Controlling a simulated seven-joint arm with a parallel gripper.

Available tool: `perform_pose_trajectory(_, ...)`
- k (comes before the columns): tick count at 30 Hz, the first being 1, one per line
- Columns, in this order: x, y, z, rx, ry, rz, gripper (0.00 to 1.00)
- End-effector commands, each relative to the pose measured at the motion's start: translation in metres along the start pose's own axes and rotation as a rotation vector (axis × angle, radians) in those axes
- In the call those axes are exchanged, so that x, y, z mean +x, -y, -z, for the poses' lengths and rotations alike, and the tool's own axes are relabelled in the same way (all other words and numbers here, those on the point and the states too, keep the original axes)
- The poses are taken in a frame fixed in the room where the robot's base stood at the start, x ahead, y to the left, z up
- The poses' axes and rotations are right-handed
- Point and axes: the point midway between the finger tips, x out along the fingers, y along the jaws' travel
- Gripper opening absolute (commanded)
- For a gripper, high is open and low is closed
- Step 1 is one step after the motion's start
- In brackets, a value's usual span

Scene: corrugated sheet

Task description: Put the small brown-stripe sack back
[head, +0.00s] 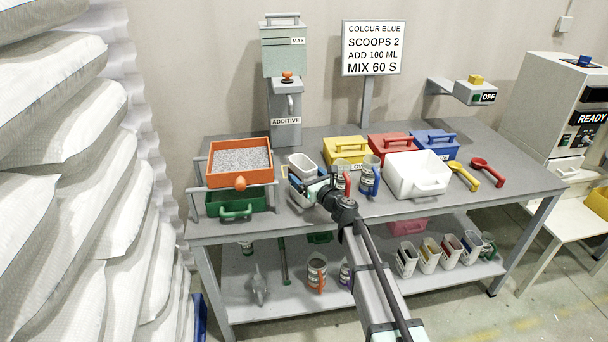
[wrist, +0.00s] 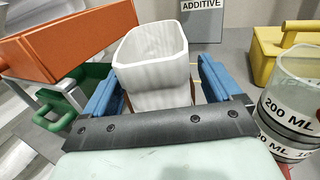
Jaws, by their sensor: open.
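A small white open-topped container (head: 303,164), possibly the sack, stands on the table beside the orange tray.
An orange tray of grey granules (head: 241,183) sits above a green bin (head: 236,203) on the left. Clear measuring jugs (head: 368,178) stand close right of my gripper, then a white tub (head: 417,188). Yellow (head: 346,151), red and blue boxes line the back. Large sacks (head: 60,200) fill the left.

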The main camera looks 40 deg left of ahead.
Motion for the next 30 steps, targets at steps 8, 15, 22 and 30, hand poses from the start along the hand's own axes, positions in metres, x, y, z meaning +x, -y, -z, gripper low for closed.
perform_pose_trajectory(8, -0.052, -0.002, -0.001, 0.000, 0.000, 0.002, 0.91)
perform_pose_trajectory(15, -0.092, -0.001, -0.001, 0.000, 0.000, 0.001, 0.91)
perform_pose_trajectory(22, -0.104, -0.001, 0.000, 0.000, 0.000, 0.000, 0.91)
perform_pose_trajectory(30, -0.104, -0.001, 0.000, -0.004, 0.000, -0.001, 0.91)
